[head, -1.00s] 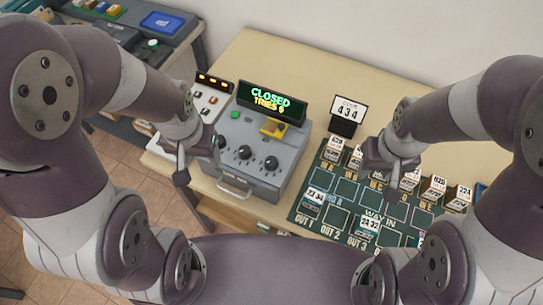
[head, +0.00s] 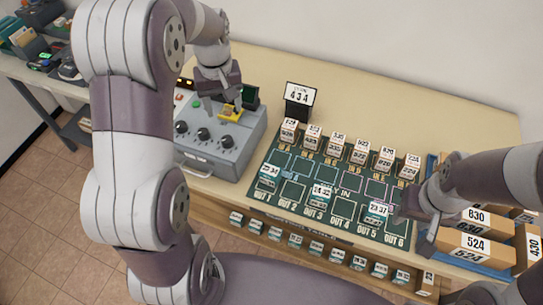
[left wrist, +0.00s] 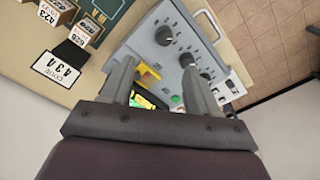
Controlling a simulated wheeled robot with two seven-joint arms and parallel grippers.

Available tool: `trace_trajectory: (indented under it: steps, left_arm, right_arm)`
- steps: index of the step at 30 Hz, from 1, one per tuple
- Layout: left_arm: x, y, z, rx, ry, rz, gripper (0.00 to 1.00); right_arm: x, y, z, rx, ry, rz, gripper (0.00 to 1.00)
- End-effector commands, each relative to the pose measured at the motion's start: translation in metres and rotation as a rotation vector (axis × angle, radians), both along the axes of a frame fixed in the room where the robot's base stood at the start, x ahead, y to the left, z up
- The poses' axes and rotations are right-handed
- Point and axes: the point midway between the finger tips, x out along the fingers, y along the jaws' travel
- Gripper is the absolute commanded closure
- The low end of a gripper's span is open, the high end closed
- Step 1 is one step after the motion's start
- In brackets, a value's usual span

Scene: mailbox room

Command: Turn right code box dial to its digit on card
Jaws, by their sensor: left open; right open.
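The grey code box (head: 213,159) has three dark dials on its sloped face. The right dial (head: 226,142) is uncovered in the head view; in the left wrist view it is the large dial (left wrist: 165,35) beyond the fingers. Its pointer setting is too small to read. The white card (head: 300,95) on a black stand reads 434; it also shows in the left wrist view (left wrist: 55,68). My left gripper (head: 230,102) is open and empty above the back of the box, near the yellow part (head: 231,113). My right gripper (head: 412,228) is open over the mat's right end.
The box's display (head: 249,97) is mostly hidden by my left gripper. A green mat (head: 262,178) with several labelled blocks lies right of the box. Numbered cartons (head: 475,244) stand at the right.

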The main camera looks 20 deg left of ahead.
Motion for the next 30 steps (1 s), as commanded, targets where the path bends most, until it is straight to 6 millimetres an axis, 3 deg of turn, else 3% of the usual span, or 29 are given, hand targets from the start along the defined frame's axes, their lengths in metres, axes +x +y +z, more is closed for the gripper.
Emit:
trace_trajectory:
  steps: [1, 5, 18, 22, 30]
  left_arm:
    - [0.001, 0.001, 0.006, -0.003, 0.011, 0.034, 0.4]
    - [-0.006, -0.001, -0.007, -0.011, 0.043, 0.077, 0.4]
    - [-0.005, 0.0, -0.106, -0.01, 0.039, 0.072, 0.4]
    - [-0.005, 0.0, -0.119, -0.009, 0.037, 0.071, 0.4]
    - [-0.005, 0.0, -0.122, -0.009, 0.035, 0.071, 0.4]
  right_arm:
    - [0.0, 0.0, 0.0, 0.0, 0.0, 0.0, 0.57]
    - [0.001, 0.0, 0.003, 0.0, -0.001, 0.001, 0.57]
    - [0.0, 0.0, 0.018, 0.0, -0.001, 0.001, 0.57]
    - [0.0, 0.0, 0.019, 0.0, -0.001, 0.001, 0.57]
    - [0.0, 0.0, 0.019, 0.0, -0.001, 0.001, 0.57]
